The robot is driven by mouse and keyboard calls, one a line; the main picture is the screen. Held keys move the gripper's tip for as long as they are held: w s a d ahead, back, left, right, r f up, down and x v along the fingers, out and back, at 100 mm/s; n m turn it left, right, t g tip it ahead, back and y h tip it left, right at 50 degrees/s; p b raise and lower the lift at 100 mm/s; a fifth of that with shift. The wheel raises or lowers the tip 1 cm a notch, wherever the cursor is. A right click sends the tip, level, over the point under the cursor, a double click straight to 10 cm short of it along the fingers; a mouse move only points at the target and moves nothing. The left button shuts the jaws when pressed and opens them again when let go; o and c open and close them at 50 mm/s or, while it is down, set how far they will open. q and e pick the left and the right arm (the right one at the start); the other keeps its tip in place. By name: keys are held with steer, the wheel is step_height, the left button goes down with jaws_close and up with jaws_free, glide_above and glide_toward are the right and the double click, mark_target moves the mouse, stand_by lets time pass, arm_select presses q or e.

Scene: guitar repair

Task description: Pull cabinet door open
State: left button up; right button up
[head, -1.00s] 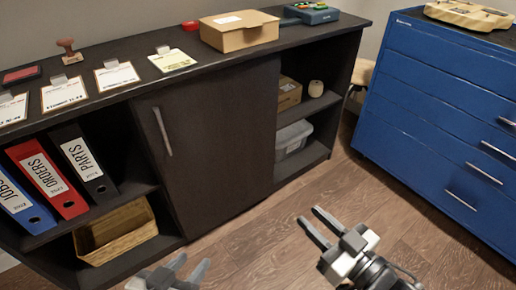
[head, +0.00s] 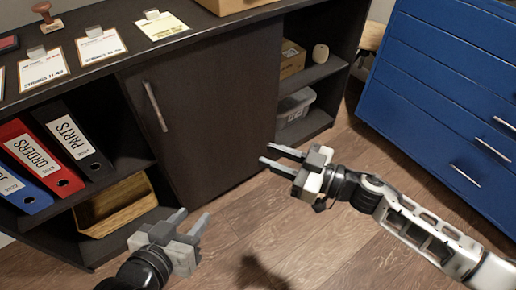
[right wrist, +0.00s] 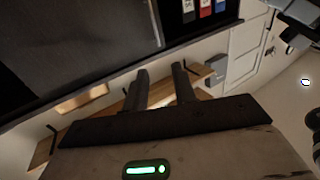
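The dark cabinet door (head: 215,110) stands in the middle of the low cabinet in the head view, with open shelves on both sides. Its metal bar handle (head: 155,106) is near the door's left edge. My left gripper (head: 191,224) is open and empty, low in front of the door and apart from the handle. My right gripper (head: 274,159) is open and empty, in front of the door's lower right side and apart from the handle. In the right wrist view, the two fingers of my right gripper (right wrist: 160,85) are spread with nothing between them.
Binders (head: 40,160) and a basket (head: 115,205) fill the left shelves. A cardboard box (head: 292,60) and a grey bin (head: 295,107) sit on the right shelves. A blue drawer cabinet (head: 440,90) stands at the right. Wooden floor (head: 330,240) is free in front.

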steer(key=shift+x, duration=2.1)
jaws_close()
steer(key=c, duration=0.6)
jaws_free()
jaws_free()
steer(key=shift+d, duration=0.1)
steer(key=v, duration=1.5)
steer(key=shift+s+d, duration=0.25)
steer(key=shift+d, duration=0.1)
